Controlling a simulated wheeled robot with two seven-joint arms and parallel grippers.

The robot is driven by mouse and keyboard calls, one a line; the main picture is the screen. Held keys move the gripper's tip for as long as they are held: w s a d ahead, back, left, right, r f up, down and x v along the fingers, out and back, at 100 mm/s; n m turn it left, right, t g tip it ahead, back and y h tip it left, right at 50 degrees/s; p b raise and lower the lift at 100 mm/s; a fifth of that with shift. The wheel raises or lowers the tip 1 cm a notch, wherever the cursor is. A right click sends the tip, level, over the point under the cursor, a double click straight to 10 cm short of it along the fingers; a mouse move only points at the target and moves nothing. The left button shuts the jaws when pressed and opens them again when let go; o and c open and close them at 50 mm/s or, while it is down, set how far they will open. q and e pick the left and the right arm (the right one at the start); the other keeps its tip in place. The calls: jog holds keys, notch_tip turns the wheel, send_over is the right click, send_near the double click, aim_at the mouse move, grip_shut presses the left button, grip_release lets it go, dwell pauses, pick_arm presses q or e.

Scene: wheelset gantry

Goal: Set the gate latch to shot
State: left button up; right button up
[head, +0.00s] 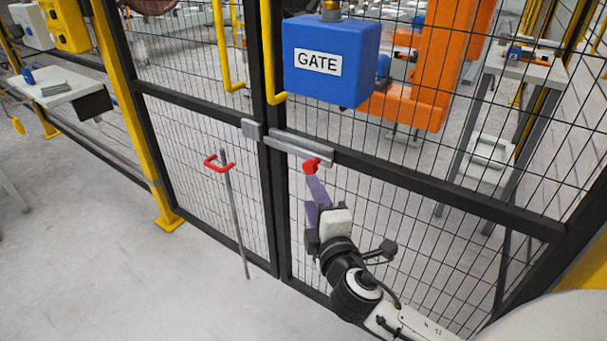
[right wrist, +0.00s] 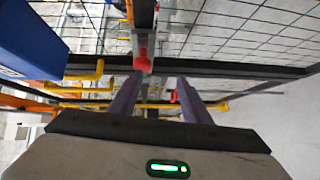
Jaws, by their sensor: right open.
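The gate latch is a grey slide bar (head: 290,146) on the gate's dark middle rail, with a red knob (head: 311,165) hanging at its right end. A small grey block (head: 251,128) sits on the post left of the bar; I cannot tell whether the bar enters it. My right gripper (head: 314,182) is open, its purple fingers reaching up toward the knob. In the right wrist view the red knob (right wrist: 142,62) is just beyond the tip of the left-hand finger, not centred between the fingers (right wrist: 161,76). Contact is unclear. My left gripper is out of view.
A blue box marked GATE (head: 330,62) hangs above the latch. A red handle on a grey rod (head: 219,164) stands left of the gate split. Yellow handles (head: 232,82) are above. Mesh panels lie behind; the floor at front left is clear.

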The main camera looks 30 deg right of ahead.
aim_at(306, 158)
jog(key=r, duration=0.1)
jog(key=w+d+r+h, duration=0.1)
jog(key=r, duration=0.1)
jog(key=shift+w+d+n+t, duration=0.15)
jog(key=shift+d+n+t, duration=0.05)
jog(key=shift+n+t, duration=0.1)
jog(key=x, duration=0.9)
jog(key=shift+w+f+b, duration=0.15)
jog(key=shift+w+b, duration=0.05)
jog(key=shift+b, duration=0.15)
